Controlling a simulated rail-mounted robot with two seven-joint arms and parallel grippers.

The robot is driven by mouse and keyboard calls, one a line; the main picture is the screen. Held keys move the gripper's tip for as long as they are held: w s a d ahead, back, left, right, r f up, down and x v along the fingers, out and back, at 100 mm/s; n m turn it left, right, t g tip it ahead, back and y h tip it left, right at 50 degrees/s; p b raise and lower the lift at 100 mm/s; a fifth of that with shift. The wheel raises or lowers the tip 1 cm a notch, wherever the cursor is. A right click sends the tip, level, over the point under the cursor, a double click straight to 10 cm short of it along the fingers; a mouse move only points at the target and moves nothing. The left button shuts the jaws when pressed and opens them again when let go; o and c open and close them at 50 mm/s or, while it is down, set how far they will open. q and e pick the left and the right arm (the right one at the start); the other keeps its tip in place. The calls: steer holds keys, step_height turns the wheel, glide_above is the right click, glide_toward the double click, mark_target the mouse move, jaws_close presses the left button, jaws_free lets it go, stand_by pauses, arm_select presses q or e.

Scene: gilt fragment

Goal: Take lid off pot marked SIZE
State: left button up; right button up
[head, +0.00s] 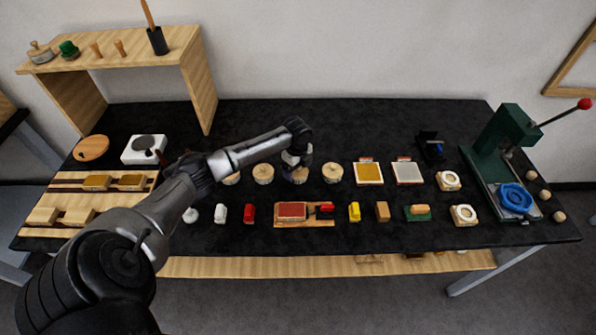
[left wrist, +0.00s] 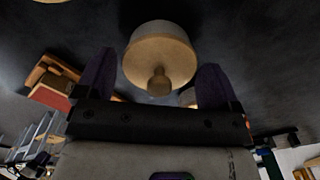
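Several round, pale wooden lidded pots stand in a row at mid-table. In the head view, one is at the left (head: 231,178), one beside it (head: 263,173), one under my left gripper (head: 299,176), and one to its right (head: 332,173). I cannot read any SIZE marking. My left gripper (head: 297,160) is above the third pot and partly hides it. In the left wrist view, a round lid with a knob (left wrist: 159,82) shows between the two dark purple fingers of my left gripper (left wrist: 157,78). The fingers are apart, with gaps on both sides. My right gripper is out of view.
Red-and-wood block (head: 291,211), yellow item (head: 354,212) and other small items line the front. Two framed pads (head: 369,173) lie right of the pots. A green press (head: 505,150) stands far right, a wooden shelf (head: 190,80) back left. The back middle is clear.

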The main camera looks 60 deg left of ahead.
arm_select(q)
steer(key=c, duration=0.6)
steer(key=shift+c, duration=0.2)
steer(key=shift+r, duration=0.15)
